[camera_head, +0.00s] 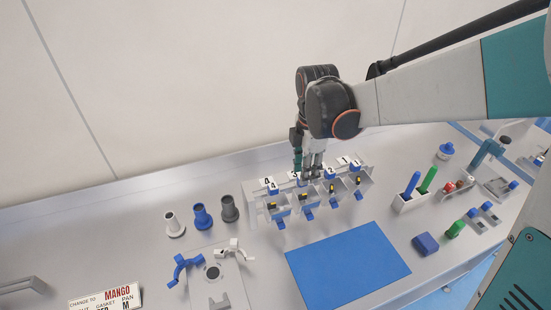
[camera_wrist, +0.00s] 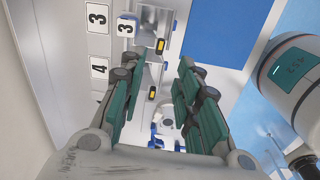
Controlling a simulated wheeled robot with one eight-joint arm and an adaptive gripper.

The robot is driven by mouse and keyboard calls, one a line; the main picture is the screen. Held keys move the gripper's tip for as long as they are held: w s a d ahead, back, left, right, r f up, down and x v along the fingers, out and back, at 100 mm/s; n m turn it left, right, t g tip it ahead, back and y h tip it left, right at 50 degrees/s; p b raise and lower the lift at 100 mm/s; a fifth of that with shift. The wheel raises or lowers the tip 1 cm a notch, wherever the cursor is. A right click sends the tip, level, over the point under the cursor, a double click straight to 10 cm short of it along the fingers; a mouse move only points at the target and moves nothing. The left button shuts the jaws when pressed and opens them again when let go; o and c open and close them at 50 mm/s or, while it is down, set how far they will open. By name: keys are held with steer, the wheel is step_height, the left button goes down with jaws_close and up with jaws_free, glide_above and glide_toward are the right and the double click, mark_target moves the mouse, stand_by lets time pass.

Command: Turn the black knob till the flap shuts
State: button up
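A white dispenser rack (camera_head: 250,207) with numbered lanes stands at the back of the bench. Small black pieces with yellow marks sit on its lanes, one in front (camera_head: 305,201) of my gripper; they look like knobs, but are too small to be sure. Two show in the wrist view, one upper (camera_wrist: 160,46) and one lower (camera_wrist: 152,92). My gripper (camera_head: 306,172) points down over the rack near label 3. In the wrist view its fingers (camera_wrist: 158,68) are spread, with nothing seen held between them. Whether any flap is open or shut is unclear.
A blue mat (camera_head: 347,266) lies in front of the rack. Grey, blue and dark funnels (camera_head: 201,216) stand left. A white holder (camera_head: 410,202) with blue and green sticks stands right. A MANGO sign (camera_head: 106,299) is at front left.

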mark_target(303, 195)
step_height(303, 195, down, 10)
steer(key=shift+w+r+b, duration=0.15)
steer(key=shift+r+b, duration=0.05)
steer(key=shift+b, duration=0.6)
jaws_close()
